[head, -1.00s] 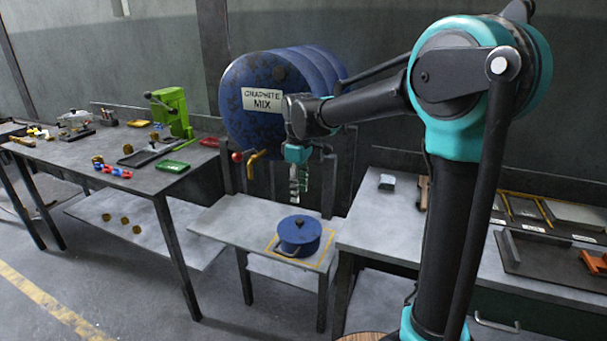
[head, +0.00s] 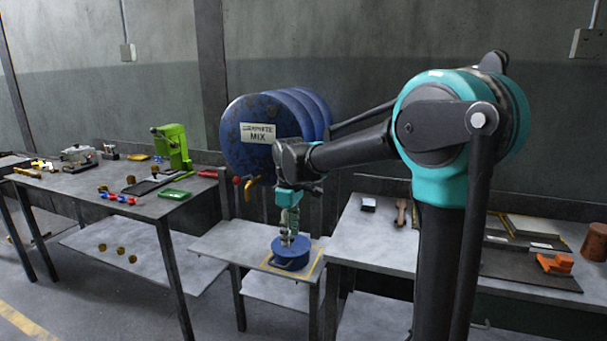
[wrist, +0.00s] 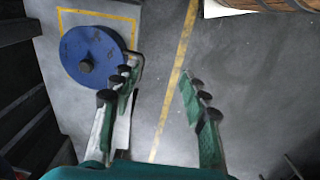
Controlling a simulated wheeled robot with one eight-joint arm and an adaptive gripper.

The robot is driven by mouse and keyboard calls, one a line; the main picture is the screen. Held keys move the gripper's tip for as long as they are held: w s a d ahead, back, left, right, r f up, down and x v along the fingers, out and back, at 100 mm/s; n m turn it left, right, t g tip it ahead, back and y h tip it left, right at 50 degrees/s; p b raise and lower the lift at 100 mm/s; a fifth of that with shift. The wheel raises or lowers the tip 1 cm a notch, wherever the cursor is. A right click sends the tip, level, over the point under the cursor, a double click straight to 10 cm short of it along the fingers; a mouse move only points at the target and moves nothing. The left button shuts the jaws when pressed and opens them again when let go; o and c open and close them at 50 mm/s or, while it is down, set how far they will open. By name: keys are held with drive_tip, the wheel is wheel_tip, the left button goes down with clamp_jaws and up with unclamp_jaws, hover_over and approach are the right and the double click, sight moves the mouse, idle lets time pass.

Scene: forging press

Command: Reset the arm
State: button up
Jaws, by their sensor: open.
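My gripper (head: 288,238) is open and empty. In the head view it hangs from my arm in front of the blue pot (head: 290,258), and its fingers cover part of the lid. In the wrist view my gripper (wrist: 160,90) has its fingers spread apart, with bare floor between them. The blue lidded pot (wrist: 92,55) lies to the left of the fingers there, inside a yellow outline on the small table (wrist: 60,18). The left finger overlaps the pot's edge in the picture; I cannot tell whether they touch.
A blue drum labelled graphite mix (head: 250,165) with a yellow tap (head: 250,187) stands behind the small table. A left bench (head: 150,207) holds a green press (head: 170,148) and small parts. A right bench (head: 350,240) holds trays and an orange item (head: 556,264).

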drive_tip(key=s+d+f+m+t, duration=0.2)
drive_tip(key=s+d+f+m, duration=0.4)
drive_tip(key=s+d, duration=0.3)
drive_tip(key=s+d+f+m+t, duration=0.2)
drive_tip(key=s+d+f+m, duration=0.5)
drive_tip(key=d, duration=0.6)
drive_tip(key=shift+s+d+f, duration=0.3)
drive_tip(key=shift+s+f, duration=0.6)
drive_tip(key=shift+s, duration=0.1)
